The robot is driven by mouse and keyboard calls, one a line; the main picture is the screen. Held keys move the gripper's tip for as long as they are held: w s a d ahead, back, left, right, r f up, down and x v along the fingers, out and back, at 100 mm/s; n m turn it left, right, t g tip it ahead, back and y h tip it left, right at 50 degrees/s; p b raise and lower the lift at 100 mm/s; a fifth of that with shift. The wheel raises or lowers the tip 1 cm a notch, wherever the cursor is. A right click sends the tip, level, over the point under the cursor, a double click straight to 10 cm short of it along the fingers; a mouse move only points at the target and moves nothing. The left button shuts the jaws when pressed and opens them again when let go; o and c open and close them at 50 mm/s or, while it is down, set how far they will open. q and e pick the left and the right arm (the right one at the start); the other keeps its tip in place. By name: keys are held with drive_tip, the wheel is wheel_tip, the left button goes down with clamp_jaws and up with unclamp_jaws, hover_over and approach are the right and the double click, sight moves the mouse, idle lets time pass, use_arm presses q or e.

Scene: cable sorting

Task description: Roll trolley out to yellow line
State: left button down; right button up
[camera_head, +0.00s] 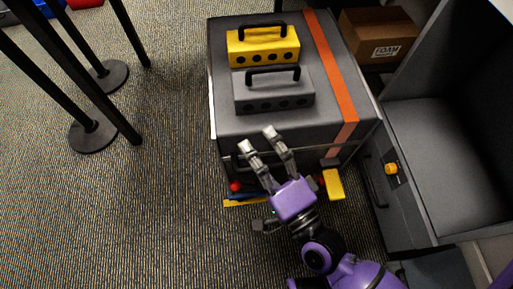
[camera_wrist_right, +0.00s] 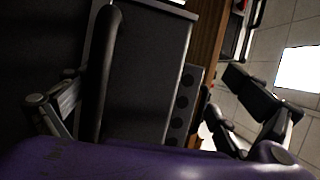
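The trolley (camera_head: 215,95) is a dark grey box with an orange stripe down its top, standing in the upper middle of the head view. A dark handle bar runs along its front edge; it shows as an upright bar in the right wrist view (camera_wrist_right: 102,75). My right gripper (camera_head: 258,140) is at that front edge with its fingers spread. In the wrist view the bar is between the fingers, closer to the left one; contact cannot be told. A short yellow strip (camera_head: 243,203), possibly the yellow line, shows on the floor at the trolley's front. My left gripper is out of view.
A yellow box (camera_head: 262,58) and a grey box (camera_head: 272,105), both with black handles, sit on the trolley. A dark cabinet (camera_head: 375,185) stands close on the right, with a cardboard box (camera_head: 385,28) behind. Black posts (camera_head: 92,135) stand left. Carpet between is clear.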

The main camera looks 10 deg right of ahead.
drive_tip(key=shift+t, duration=0.7)
drive_tip(key=r, duration=0.3)
drive_tip(key=w+d+r, duration=0.1)
drive_tip(key=shift+r, duration=0.4)
drive_tip(key=f, duration=0.2)
drive_tip(key=f+g, duration=0.1)
drive_tip(key=shift+s+a+f, duration=0.35)
drive_tip(key=shift+s+a, duration=0.05)
drive_tip(key=shift+c, duration=0.2)
drive_tip(key=shift+s+d+f, duration=0.25)
drive_tip(key=shift+s, duration=0.35)
drive_tip(key=shift+s+d+f, duration=0.2)
drive_tip(key=shift+s+f, duration=0.05)
drive_tip(key=shift+s, duration=0.3)
drive_tip(key=c, duration=0.4)
drive_tip(key=shift+b+v, duration=0.35)
drive_tip(key=shift+v, duration=1.2)
drive_tip(key=shift+c, duration=0.7)
drive_tip(key=shift+s+d, duration=0.1)
drive_tip(key=shift+s, duration=0.4)
drive_tip(key=shift+c, duration=0.8)
drive_tip(key=shift+s+d, duration=0.1)
drive_tip(key=shift+s, duration=0.25)
drive_tip(key=c, duration=0.5)
drive_tip(key=shift+o, duration=0.2)
drive_tip(key=shift+s+d+f, duration=0.2)
drive_tip(key=shift+s, duration=0.25)
drive_tip(key=shift+s+d+f, duration=0.2)
drive_tip(key=shift+s, duration=0.25)
